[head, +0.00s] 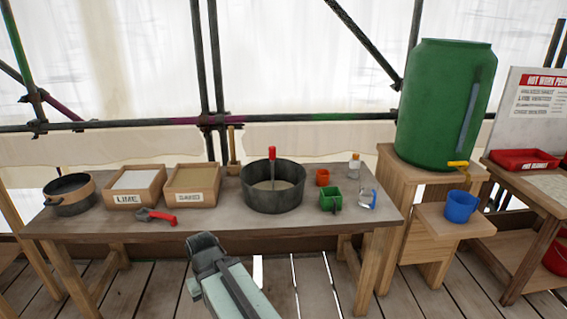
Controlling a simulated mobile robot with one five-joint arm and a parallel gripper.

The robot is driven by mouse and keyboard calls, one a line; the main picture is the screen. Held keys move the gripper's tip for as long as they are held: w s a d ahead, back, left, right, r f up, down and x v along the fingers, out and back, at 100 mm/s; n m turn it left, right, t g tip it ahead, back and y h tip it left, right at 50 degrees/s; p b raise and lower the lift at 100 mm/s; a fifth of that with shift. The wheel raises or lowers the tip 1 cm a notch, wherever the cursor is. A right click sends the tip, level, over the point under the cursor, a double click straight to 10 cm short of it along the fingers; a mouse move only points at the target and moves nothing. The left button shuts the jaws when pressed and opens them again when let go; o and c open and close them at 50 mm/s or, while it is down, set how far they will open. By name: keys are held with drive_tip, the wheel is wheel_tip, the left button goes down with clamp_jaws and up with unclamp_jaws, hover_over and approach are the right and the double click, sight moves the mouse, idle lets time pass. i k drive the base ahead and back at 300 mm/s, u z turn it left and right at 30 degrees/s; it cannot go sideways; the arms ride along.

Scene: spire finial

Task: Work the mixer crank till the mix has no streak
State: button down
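A dark round tub (273,203) stands on the wooden table, right of its middle. An upright red handle (272,154) on a thin stem rises from inside it; I take this to be the mixer crank. A pale grey-beige mix (266,185) shows inside the tub, partly hidden by the near wall. Whether it has streaks is too small to tell. My gripper (203,246) is in front of the table's near edge, below and left of the tub, apart from tub and handle. Its fingertips are not clear, so I cannot see whether it is open.
On the table (232,222) are the LIME box (126,199), SAND box (184,199), a dark pot (70,205), a red-handled scoop (160,217), and green (330,201) and orange (322,177) cups. A green barrel (436,110) and blue cup (460,207) stand right. Scaffold poles run behind.

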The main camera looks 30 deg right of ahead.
sight(272, 149)
drive_tip(key=u, duration=0.3)
drive_tip(key=i, duration=1)
drive_tip(key=z, duration=0.1)
